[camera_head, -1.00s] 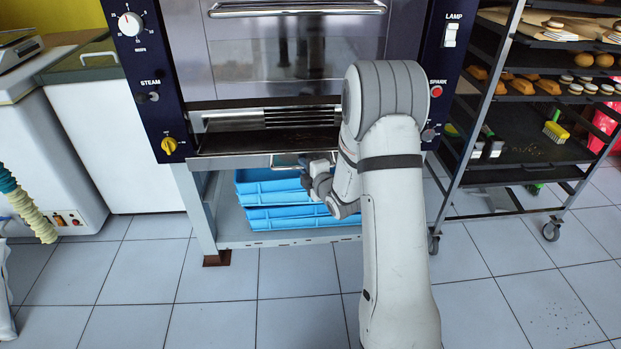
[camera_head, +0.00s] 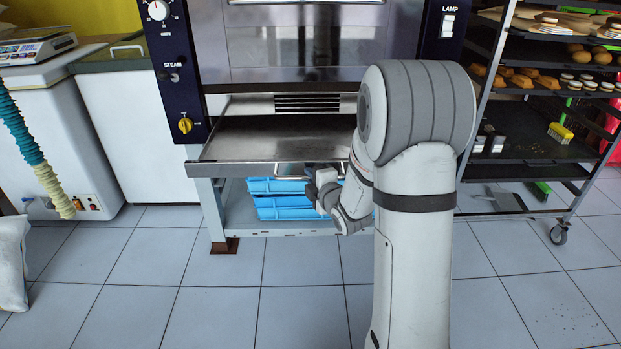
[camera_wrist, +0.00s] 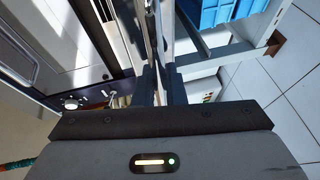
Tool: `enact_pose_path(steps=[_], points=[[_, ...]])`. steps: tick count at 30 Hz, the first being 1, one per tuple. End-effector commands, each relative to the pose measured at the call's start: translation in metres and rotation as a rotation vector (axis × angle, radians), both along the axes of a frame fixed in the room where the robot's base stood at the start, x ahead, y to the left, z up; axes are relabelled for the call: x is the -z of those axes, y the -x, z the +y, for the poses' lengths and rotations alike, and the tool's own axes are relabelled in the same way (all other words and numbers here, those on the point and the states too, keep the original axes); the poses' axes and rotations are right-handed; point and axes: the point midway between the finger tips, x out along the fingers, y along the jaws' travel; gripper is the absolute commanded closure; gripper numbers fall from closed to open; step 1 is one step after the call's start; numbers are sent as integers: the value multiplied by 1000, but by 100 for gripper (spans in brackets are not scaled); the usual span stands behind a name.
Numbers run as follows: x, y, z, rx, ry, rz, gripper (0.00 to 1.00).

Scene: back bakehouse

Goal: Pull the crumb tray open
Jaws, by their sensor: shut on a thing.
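The crumb tray (camera_head: 270,140) is a wide, shallow metal tray under the oven door. It stands partly pulled out of its slot, its front edge well forward of the oven face. Its bar handle (camera_head: 290,167) is on the front edge. My gripper (camera_head: 312,172) is at this handle, in front of the tray. In the wrist view my gripper's dark fingers (camera_wrist: 158,85) are close together on the thin handle bar. My arm hides the right part of the tray in the head view.
The oven door (camera_head: 300,40) above is closed. Blue crates (camera_head: 285,205) sit on the shelf below the tray. A wheeled rack (camera_head: 530,140) with baked goods stands at the right. A white chest (camera_head: 125,135) is at the left. The tiled floor (camera_head: 240,300) in front is clear.

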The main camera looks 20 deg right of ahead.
Motion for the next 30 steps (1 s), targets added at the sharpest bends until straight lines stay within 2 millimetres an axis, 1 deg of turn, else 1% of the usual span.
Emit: enact_pose_path(steps=[6,7,12,15,23,26,30], points=[[1,0,-1,0,0,2,100],[1,0,-1,0,0,2,88],[1,0,-2,2,1,1,74],[0,0,-3,3,1,0,68],[-1,3,-4,4,1,-1,68],[-4,13,-6,5,1,0,68],[-9,37,-10,6,0,0,68]])
